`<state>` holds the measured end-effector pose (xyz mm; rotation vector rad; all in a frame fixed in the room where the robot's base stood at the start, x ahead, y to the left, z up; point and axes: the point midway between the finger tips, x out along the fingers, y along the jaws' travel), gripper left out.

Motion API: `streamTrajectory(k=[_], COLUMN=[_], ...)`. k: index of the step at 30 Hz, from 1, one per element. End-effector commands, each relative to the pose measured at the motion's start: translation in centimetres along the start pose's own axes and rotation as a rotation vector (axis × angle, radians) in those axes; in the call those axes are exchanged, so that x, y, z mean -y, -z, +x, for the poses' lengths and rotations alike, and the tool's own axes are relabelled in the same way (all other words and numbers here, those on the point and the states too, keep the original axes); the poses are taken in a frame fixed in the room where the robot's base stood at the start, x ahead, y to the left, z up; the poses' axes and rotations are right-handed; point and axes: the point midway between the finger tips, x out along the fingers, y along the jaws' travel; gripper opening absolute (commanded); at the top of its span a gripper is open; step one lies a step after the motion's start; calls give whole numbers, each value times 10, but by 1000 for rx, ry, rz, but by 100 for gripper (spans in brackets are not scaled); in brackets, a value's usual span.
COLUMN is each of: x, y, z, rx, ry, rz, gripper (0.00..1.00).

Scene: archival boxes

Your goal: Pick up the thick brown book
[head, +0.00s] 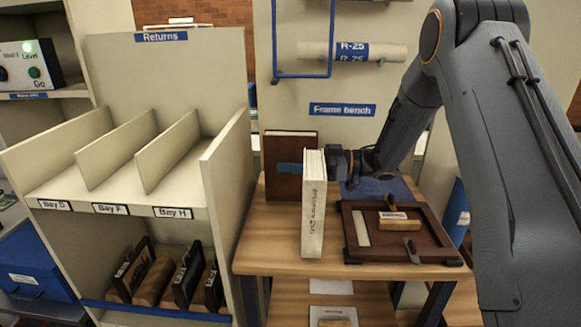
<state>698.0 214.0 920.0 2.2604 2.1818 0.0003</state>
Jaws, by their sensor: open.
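A thick brown book (284,187) stands upright at the back left of the wooden bench, its broad face toward me. A dark blue strip crosses its middle; I cannot tell whether it is a label or part of my gripper. A cream book (314,215) with lettering on its spine stands upright in front and to the right, overlapping the brown book's right edge. My gripper (336,163) is at the right of the cream book's upper part, open. Its fingertips are partly hidden by the cream book, so I cannot tell whether it touches either book.
The bench (285,255) also holds a dark wooden frame (388,251) with tools on it and a blue cloth (372,188). Left stands the Returns shelf (165,75) with empty labelled bays; its tall side panel borders the bench. A roll (340,51) hangs behind.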

Motion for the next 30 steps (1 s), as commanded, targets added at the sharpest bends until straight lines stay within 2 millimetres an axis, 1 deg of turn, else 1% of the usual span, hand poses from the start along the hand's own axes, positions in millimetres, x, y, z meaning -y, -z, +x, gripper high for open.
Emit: streamTrajectory(k=[2,9,12,20,23,26,30], x=[0,0,0,0,0,0,0], y=[0,0,0,1,5,15,40], z=[0,0,0,0,0,0,0], rx=[0,0,0,-1,-1,-1,-2], ry=[0,0,0,0,0,0,0], rz=[0,0,0,-2,-3,-4,-6], gripper=[56,16,0,0,0,0,0])
